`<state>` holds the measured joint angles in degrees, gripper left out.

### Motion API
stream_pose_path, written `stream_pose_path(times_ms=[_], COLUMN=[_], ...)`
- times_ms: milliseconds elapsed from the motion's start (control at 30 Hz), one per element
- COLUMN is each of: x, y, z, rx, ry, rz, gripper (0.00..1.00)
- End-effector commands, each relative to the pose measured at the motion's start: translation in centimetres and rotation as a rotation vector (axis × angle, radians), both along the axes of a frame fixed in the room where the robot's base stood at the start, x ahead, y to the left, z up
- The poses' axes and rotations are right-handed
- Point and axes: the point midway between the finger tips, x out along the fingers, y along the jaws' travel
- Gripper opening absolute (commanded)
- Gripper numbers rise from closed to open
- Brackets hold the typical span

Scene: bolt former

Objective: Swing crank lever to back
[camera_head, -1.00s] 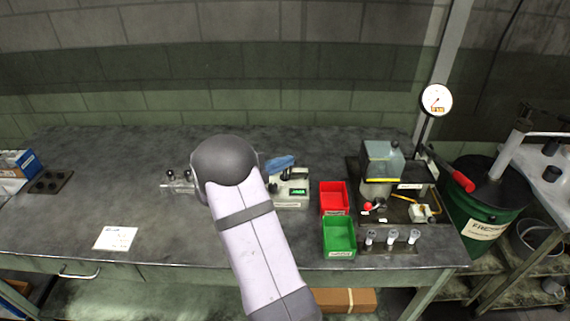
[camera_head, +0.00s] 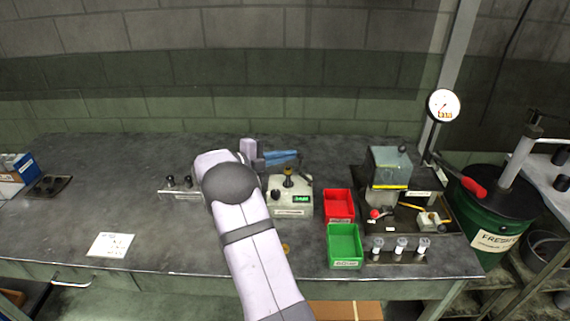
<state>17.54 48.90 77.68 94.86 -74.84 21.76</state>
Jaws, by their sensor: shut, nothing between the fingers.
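On the machine (camera_head: 389,168) at the right of the bench, a short lever with a red knob (camera_head: 375,213) shows at the front. A longer lever with a red handle (camera_head: 473,187) sticks out at the machine's right, near the gauge post. I cannot tell for sure which is the crank lever. My arm rises from the bottom centre and bends by the small device (camera_head: 292,199), well left of both levers. A lilac wrist part shows behind the elbow. My fingertips cannot be made out.
A red bin (camera_head: 339,191) and a green bin (camera_head: 345,266) stand between the device and the machine. Several small cups (camera_head: 400,246) stand at the front right. Blue material lies behind the device. A white paper (camera_head: 110,245) lies on the clear left bench.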

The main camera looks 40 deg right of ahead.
Motion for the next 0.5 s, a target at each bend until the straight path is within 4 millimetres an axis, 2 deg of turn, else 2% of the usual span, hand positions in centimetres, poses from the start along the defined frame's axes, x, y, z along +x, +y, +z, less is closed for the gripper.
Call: stream_pose_path(times_ms=[500], x=[0.8], y=[-2.8], z=[-0.1], rx=[0.000], ry=[0.000], rz=[-0.001], gripper=[0.00])
